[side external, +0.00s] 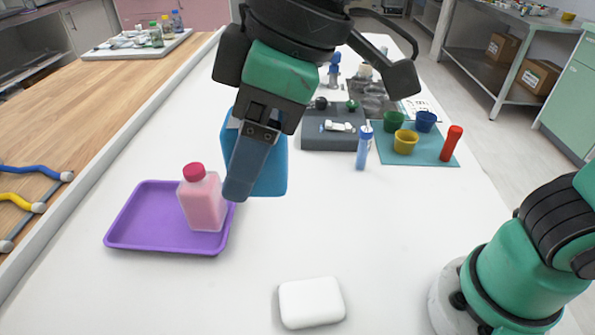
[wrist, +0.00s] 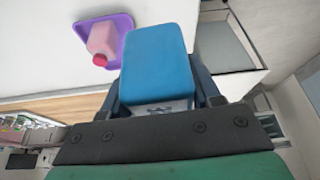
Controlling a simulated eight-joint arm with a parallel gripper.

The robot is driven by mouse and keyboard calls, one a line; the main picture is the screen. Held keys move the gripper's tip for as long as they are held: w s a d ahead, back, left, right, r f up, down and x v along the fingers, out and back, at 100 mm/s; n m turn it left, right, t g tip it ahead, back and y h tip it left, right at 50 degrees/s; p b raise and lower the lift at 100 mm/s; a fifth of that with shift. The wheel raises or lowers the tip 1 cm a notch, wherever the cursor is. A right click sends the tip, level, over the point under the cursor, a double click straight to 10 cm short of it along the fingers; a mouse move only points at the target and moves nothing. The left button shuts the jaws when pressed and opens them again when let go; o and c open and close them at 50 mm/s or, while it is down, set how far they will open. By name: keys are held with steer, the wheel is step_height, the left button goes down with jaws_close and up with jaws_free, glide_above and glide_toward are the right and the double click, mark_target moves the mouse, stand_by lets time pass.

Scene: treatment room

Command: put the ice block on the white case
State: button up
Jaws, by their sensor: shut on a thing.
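A blue ice block (side external: 270,168) is held in my gripper (side external: 240,180), up above the white table. In the wrist view the ice block (wrist: 158,65) sits between the two fingers of my gripper (wrist: 160,95). In the side view the near finger covers part of the block. The white case (side external: 311,303) is a small rounded box lying on the table at the front, below and apart from the block. The case does not show in the wrist view.
A purple tray (side external: 150,220) with a pink bottle (side external: 203,205) on it is at the left, close to the gripper in the picture. Behind are a grey box (side external: 318,140), a blue-capped tube (side external: 363,150) and a teal mat (side external: 428,157) with cups. The table around the case is clear.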

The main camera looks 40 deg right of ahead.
steer(key=s+d, duration=0.3)
glide_toward(295, 296)
steer(key=shift+m, duration=0.3)
steer(key=x, duration=0.6)
steer(key=shift+a, duration=0.1)
steer(key=shift+f, duration=0.15)
steer(key=o, duration=1.3)
